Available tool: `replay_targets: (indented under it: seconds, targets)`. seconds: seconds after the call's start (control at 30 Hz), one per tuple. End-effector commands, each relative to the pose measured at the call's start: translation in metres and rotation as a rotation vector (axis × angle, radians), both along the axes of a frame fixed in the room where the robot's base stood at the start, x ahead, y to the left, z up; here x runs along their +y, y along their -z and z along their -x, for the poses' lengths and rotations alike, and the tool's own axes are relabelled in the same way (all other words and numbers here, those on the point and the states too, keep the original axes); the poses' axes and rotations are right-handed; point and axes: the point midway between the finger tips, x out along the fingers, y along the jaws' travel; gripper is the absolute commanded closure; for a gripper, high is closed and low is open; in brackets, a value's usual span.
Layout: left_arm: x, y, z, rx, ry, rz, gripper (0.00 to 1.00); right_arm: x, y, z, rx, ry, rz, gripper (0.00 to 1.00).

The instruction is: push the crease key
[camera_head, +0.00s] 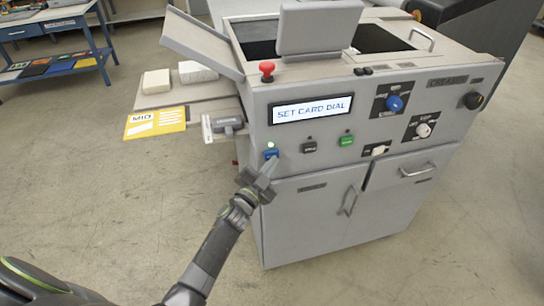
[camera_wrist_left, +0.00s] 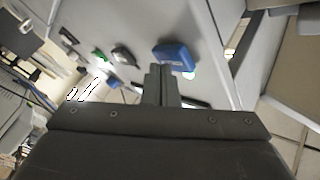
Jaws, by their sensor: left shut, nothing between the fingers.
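The grey machine (camera_head: 345,135) has a row of keys on its front: a blue key (camera_head: 271,153), a dark key (camera_head: 309,147) and a green key (camera_head: 346,140). I cannot read which label marks the crease key. A small pale green lamp (camera_head: 270,145) shows above the blue key. My left gripper (camera_head: 271,164) is shut and empty, with its tips at the blue key's lower edge. In the left wrist view the fingertips (camera_wrist_left: 160,72) are right by the blue key (camera_wrist_left: 175,54); I cannot tell whether they touch. My right gripper is not in view.
The machine's display (camera_head: 312,109) reads "SET CARD DIAL". A red knob (camera_head: 267,71), a blue dial (camera_head: 394,103) and a white dial (camera_head: 423,130) stick out of the machine. A side shelf with a yellow card (camera_head: 156,122) juts out at left.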

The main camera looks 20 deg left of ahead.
Motion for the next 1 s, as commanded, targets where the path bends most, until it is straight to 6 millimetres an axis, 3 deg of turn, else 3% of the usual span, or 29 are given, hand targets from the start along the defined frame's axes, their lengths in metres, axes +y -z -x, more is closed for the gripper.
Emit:
replay_targets:
  seconds: [0.53,1.0]
  targets:
    - [-0.008,0.0,0.011,0.0,0.0,0.001,1.0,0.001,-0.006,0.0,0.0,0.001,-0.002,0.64]
    - [-0.033,-0.001,0.049,0.002,0.0,0.002,1.0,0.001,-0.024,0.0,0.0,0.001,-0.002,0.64]
